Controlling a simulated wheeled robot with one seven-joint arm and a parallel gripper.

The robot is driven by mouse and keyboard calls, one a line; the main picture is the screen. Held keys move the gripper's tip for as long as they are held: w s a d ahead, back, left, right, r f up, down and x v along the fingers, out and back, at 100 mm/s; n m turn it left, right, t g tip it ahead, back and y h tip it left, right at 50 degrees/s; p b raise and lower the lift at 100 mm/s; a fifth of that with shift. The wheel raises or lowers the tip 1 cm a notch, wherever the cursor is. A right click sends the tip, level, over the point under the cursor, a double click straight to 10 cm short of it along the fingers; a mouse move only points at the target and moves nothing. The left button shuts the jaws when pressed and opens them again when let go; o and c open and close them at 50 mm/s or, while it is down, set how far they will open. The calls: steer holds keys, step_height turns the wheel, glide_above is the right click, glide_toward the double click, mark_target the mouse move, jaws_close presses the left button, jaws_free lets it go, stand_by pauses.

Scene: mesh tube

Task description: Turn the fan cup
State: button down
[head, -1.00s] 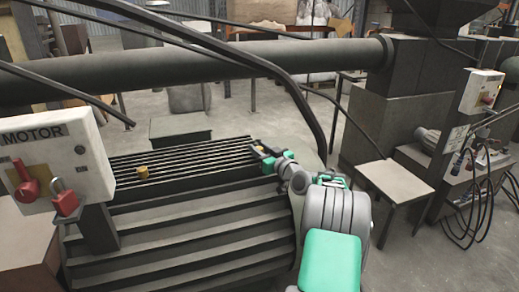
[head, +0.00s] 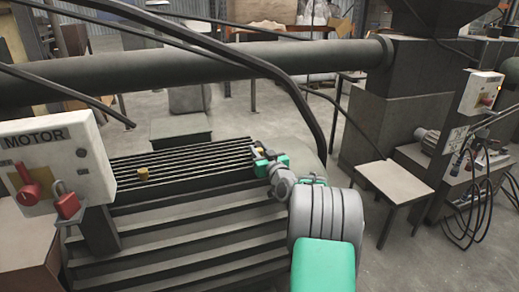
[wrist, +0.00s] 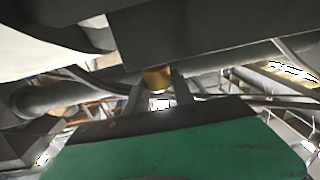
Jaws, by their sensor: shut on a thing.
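A small brass fan cup (wrist: 158,78) sits between the two fingers of my gripper (wrist: 160,92) in the wrist view, against the underside of a dark surface. In the head view, my gripper (head: 263,157) is at the right end of the ribbed motor top, with a bit of yellow showing at its tips. It is shut on the cup; the fingers hide most of the cup there. A similar brass cup (head: 142,174) stands upright on the left part of the ribbed top, apart from my gripper.
The motor switch box (head: 55,160) with a red knob and padlock stands at left. A thick dark pipe (head: 190,72) runs across behind the motor, and a black cable (head: 290,85) curves down near my gripper. A small table (head: 395,180) stands at right.

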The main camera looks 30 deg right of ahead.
steer(key=m+h, duration=0.1)
steer(key=h, duration=0.1)
steer(key=m+g+h+p, duration=0.1)
steer(key=h, duration=0.1)
steer(key=shift+w+a+r+m, duration=0.1)
steer(key=shift+a+m, duration=0.2)
steer(key=m+g+h+b, duration=0.1)
steer(key=f+m+g+h+b, duration=0.1)
steer(key=h+b, duration=0.1)
steer(key=shift+m+h, duration=0.3)
steer(key=shift+m, duration=0.1)
steer(key=m+g+h+b, duration=0.2)
steer(key=g+b, duration=0.1)
steer(key=b, duration=0.1)
steer(key=shift+h+b, duration=0.35)
steer(key=shift+h, duration=0.05)
steer(key=shift+d+r+m+g+h+b, duration=0.1)
steer(key=shift+m+g+h+b, duration=0.25)
steer(key=shift+m+g+b, duration=0.2)
steer(key=shift+d+r+m+g+h+b, duration=0.1)
steer(key=shift+m+g+h+b, duration=0.25)
steer(key=shift+m+g+b, duration=0.15)
steer(key=shift+r+m+g+h+b, duration=0.15)
steer(key=shift+m+g+h+b, duration=0.2)
steer(key=shift+g, duration=0.2)
steer(key=shift+r, duration=0.1)
steer(key=c, duration=1.1)
jaws_free()
steer(key=shift+d, duration=0.1)
steer(key=shift+o, duration=0.2)
